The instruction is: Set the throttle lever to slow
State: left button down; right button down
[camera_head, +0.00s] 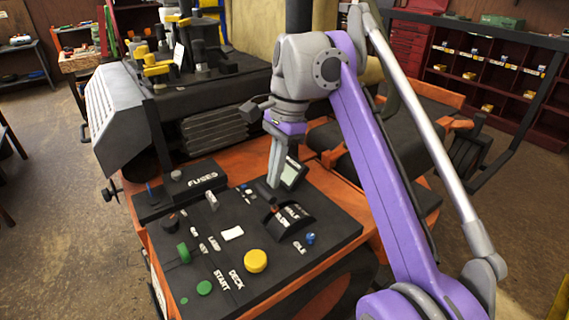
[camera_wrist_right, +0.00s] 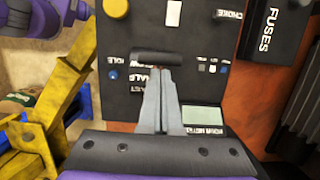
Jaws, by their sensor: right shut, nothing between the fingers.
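The throttle lever (camera_head: 264,190) is a short black bar handle at the slot of a curved black housing (camera_head: 289,218) with white lettering, of which HALF and SLOW look readable. In the head view the handle is at the far end of the housing, away from the SLOW lettering. In the wrist view the handle (camera_wrist_right: 157,57) lies crosswise just beyond my fingertips. My right gripper (camera_head: 273,182) points down, shut and empty, right at the handle; its fingertips (camera_wrist_right: 161,72) also show in the wrist view. I cannot tell whether they touch it. My left gripper is not in view.
The black panel also carries a yellow knob (camera_head: 255,261), a blue knob (camera_head: 310,239), a green knob (camera_head: 183,253) and a small display (camera_head: 293,173) close beside my right gripper. A raised FUSES box (camera_head: 181,190) stands at the panel's far left. Room shows above the panel's front.

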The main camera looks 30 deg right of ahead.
jog(key=shift+a+f, duration=0.1)
jog(key=shift+a, duration=0.05)
jog(key=shift+s+a+f, duration=0.1)
jog(key=shift+a+f, duration=0.2)
jog(key=shift+a, duration=0.6)
jog(key=shift+d+f, duration=0.15)
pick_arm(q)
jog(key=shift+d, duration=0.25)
